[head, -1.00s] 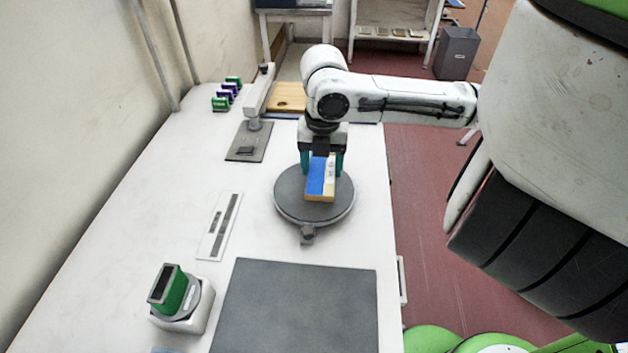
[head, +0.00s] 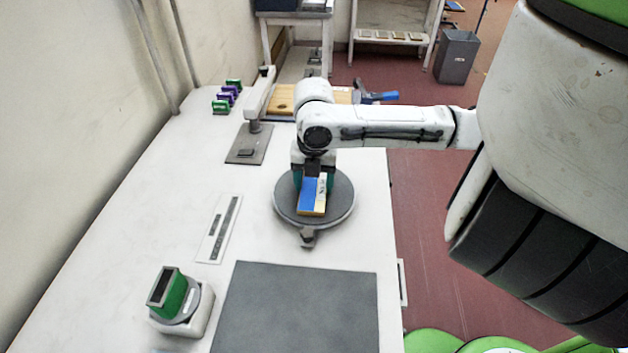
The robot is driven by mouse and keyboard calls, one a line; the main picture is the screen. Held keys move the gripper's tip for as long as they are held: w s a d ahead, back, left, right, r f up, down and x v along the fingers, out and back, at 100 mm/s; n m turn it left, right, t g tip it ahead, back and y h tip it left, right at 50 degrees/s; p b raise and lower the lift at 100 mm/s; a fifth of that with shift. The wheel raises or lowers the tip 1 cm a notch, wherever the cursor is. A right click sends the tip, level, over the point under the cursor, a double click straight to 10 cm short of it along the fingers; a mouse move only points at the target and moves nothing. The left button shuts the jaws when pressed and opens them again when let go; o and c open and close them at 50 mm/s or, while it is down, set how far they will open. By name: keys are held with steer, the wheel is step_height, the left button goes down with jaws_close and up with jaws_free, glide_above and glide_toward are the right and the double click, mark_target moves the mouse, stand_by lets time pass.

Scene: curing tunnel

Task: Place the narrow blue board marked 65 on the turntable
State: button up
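The narrow board (head: 310,200) has a blue face, a pale strip with dark marks along its right side, and a wooden edge. The marks are too small to read. It is over the front-middle of the round grey turntable (head: 343,208); I cannot tell whether it touches the plate. My gripper (head: 313,184) points down over the turntable. Its teal fingers are at the two sides of the board and close on it near its far end, which the gripper partly hides.
A grey mat (head: 300,310) lies in front of the turntable. A ruler-like strip (head: 219,228) lies left, and a lever press (head: 251,143) stands behind. Several green and purple stamps (head: 227,97) stand at the back left.

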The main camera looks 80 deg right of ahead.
mark_target(314, 186)
steer(key=o, duration=0.4)
steer(key=shift+r, duration=0.15)
step_height(314, 186, up, 12)
steer(key=shift+p, duration=0.4)
